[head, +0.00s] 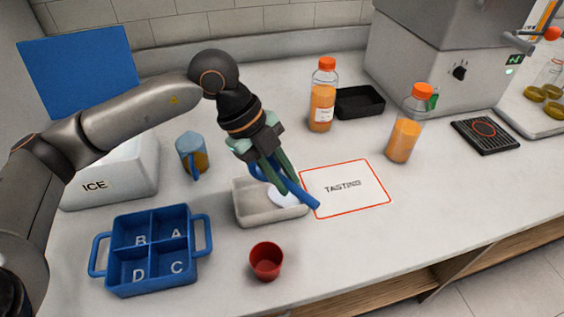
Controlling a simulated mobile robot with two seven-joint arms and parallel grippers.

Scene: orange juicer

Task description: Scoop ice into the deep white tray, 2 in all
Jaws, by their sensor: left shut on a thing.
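My left gripper (276,177) comes in from the upper left and is shut on a blue scoop (305,197). The scoop is tilted at the right side of the deep white tray (243,211), and part of it is hidden by my fingers. A pale white patch (284,198) shows by the scoop, inside the tray's outline; I cannot tell whether it is ice or part of the scoop. The white ice box (127,178), marked ICE, stands at the left with its blue lid (80,70) raised; my arm crosses in front of it. My right gripper is not in view.
A blue caddy (155,247) with lettered compartments and a red cup (266,260) stand in front. A blue-handled jug (192,155) is behind the tray. The tasting mat (345,189) is bare. Two juice bottles (323,95) (408,125) and a black tray (360,101) stand farther right.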

